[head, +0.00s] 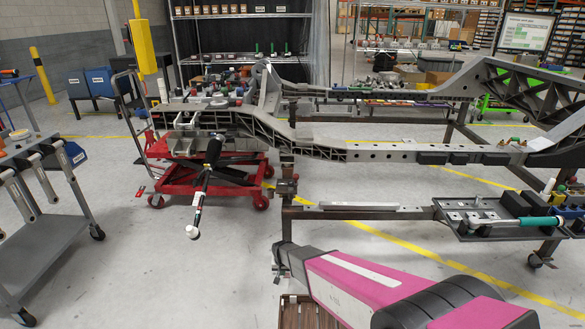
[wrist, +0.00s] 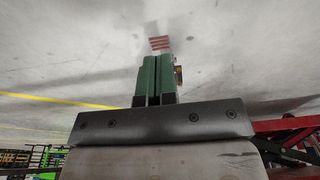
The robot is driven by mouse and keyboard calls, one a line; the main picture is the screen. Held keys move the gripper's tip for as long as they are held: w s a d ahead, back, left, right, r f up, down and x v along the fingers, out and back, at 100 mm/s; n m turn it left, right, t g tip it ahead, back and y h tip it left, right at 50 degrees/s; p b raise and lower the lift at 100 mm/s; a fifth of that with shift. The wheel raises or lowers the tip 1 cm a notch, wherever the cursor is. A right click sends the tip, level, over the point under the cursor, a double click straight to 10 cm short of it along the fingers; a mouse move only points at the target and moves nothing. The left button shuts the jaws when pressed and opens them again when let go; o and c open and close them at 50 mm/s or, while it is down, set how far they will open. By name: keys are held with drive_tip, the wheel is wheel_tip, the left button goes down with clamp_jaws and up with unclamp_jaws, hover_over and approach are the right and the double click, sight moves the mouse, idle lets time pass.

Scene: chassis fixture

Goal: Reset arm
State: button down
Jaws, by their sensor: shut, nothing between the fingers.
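My gripper (wrist: 157,60) shows in the wrist view as two green fingers pressed side by side, with nothing between them. Behind them is a dark mounting plate with screws. Pale concrete floor lies beyond the fingertips, and they touch nothing that I can see. In the head view my pink and dark grey arm reaches in from the bottom right, in front of the chassis frame (head: 318,152). Its far end is near the bottom middle, and the fingers are not clear there.
A tool tray (head: 470,235) with a green-handled tool sits on the fixture at right. A red lift cart (head: 250,190) stands under the frame's left end. A grey trolley (head: 45,245) stands at far left. Open floor lies between the trolley and my arm.

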drive_tip(key=s+d+r, duration=0.4)
drive_tip(key=d+r, duration=0.4)
drive_tip(key=r, duration=0.3)
drive_tip(key=s+d+r+g, duration=0.1)
drive_tip(key=s+d+r, duration=0.3)
drive_tip(key=d+r, duration=0.5)
drive_tip(key=s+d+r, duration=0.4)
drive_tip(key=d+r, duration=0.4)
drive_tip(key=r, duration=0.5)
drive_tip(key=shift+s+d+r+g, duration=0.15)
drive_tip(key=shift+d+r+g, duration=0.15)
drive_tip(key=shift+d, duration=0.1)
drive_tip(key=shift+d+f, duration=0.1)
